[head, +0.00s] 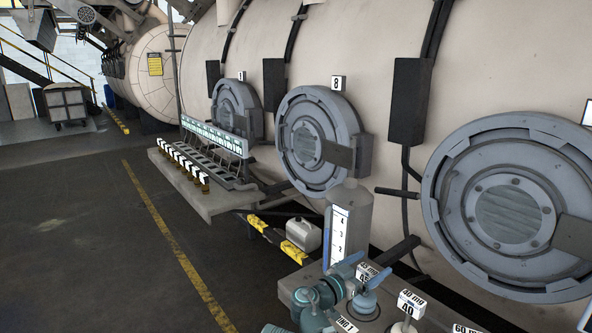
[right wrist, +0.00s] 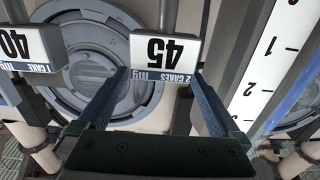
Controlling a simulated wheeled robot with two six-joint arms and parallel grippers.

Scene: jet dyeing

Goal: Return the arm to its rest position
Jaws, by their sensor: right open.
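My right gripper (head: 352,278) shows at the bottom centre of the head view, its teal arm coming up from the bottom edge. It is close to the white card marked 45 (head: 368,273). In the right wrist view the two dark blue fingers (right wrist: 160,88) are spread apart, with the 45 card (right wrist: 165,50) upside down beyond and between their tips. I see nothing held, and I cannot tell whether the fingers touch the card's holder. My left gripper is not in view.
A grey dispenser with a white scale (head: 339,235) stands close behind the right gripper. Cards marked 40 (head: 411,304) and 60 (head: 466,329) stand to the right. Large round hatches (head: 318,140) line the pale vessel. Open floor (head: 90,240) lies to the left.

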